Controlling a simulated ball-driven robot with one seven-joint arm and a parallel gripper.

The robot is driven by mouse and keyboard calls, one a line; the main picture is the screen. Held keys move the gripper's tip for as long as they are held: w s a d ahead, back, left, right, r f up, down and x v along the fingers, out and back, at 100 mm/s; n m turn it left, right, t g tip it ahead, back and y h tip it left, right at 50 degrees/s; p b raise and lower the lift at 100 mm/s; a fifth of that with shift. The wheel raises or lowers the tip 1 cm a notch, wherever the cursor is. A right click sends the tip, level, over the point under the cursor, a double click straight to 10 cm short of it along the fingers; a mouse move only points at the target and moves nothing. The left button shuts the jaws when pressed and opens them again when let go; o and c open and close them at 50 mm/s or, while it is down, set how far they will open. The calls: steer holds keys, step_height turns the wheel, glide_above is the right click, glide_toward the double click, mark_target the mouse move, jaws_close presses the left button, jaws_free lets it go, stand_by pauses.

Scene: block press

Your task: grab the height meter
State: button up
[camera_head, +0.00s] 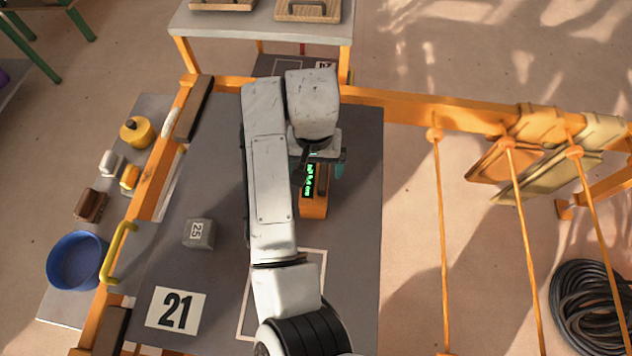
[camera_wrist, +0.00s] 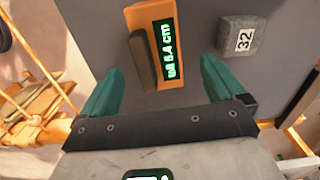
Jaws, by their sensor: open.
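The height meter (camera_head: 314,204) is an orange device with a green-lit display and stands on the grey mat, partly hidden by my arm in the head view. In the wrist view the height meter (camera_wrist: 165,48) shows a reading in cm and has a dark bar on its left side. My gripper (camera_wrist: 161,66) is open, with one teal finger on each side of the meter's near end in the picture. Nothing is held. In the head view my gripper (camera_head: 320,160) is mostly hidden beneath my wrist, just above the meter in the picture.
A grey block marked 25 (camera_head: 198,234) sits left on the mat (camera_head: 362,240). A block marked 32 (camera_wrist: 238,35) lies right of the meter in the wrist view. An orange frame (camera_head: 410,103) borders the mat. A blue bowl (camera_head: 77,262) stands outside at left.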

mark_target(315, 180)
steer(key=shift+d+f, duration=0.1)
steer(key=shift+f, duration=2.55)
steer(key=shift+c, duration=0.4)
steer(key=c, duration=1.2)
steer(key=shift+c, duration=1.4)
steer(key=shift+r, duration=0.2)
